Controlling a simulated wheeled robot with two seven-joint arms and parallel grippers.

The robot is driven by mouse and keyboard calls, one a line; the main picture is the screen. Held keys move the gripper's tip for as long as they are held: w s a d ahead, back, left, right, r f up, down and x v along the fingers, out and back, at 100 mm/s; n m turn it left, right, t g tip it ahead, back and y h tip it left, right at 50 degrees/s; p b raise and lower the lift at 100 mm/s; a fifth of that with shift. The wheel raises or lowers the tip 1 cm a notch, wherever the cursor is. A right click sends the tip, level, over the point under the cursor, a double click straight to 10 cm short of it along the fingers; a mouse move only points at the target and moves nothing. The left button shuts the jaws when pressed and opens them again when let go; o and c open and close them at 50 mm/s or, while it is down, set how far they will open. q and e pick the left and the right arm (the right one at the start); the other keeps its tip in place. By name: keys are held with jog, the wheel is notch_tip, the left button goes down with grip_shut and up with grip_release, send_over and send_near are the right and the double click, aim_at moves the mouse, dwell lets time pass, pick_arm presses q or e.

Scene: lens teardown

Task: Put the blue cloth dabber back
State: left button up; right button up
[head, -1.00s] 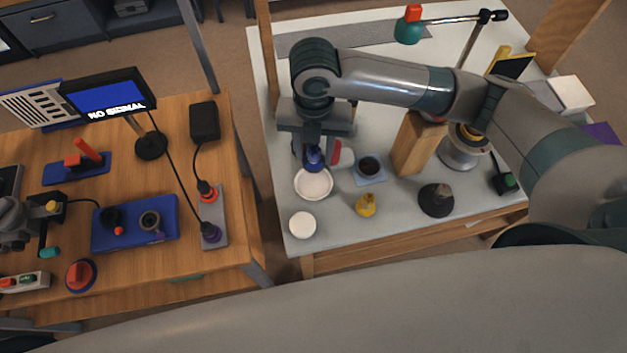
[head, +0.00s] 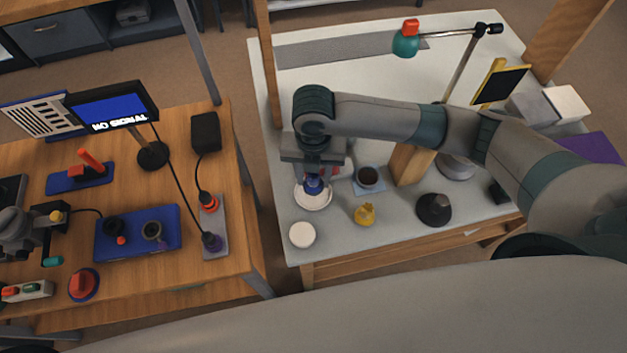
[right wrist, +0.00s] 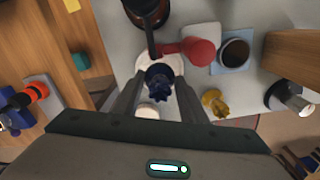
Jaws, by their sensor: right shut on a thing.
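The blue cloth dabber (head: 314,185) is held upright between the fingers of my right gripper (head: 315,172), over a round white dish (head: 313,201) on the grey-white table. In the right wrist view the dabber (right wrist: 159,82) shows dark blue between the fingertips, and the dish (right wrist: 174,63) is partly hidden behind it. I cannot tell whether the dabber touches the dish.
A white round lid or puck (head: 302,235), a yellow piece (head: 365,214), a dark cup on a blue coaster (head: 369,185) and a black domed object (head: 434,209) stand nearby. A red-ended object (right wrist: 198,51) lies beside the dish. A wooden block (head: 408,165) stands right.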

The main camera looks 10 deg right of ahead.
aim_at(314, 184)
jog(key=shift+f, duration=0.1)
notch_tip(314, 184, down, 2)
jog(key=shift+f+p, duration=0.25)
jog(key=shift+p, duration=0.15)
jog(key=shift+f, duration=0.55)
jog(key=shift+f, duration=0.15)
jog(key=o, duration=1)
notch_tip(314, 184, up, 11)
jog(key=b, duration=0.2)
jog(key=shift+b, duration=0.35)
jog(key=shift+r, duration=0.65)
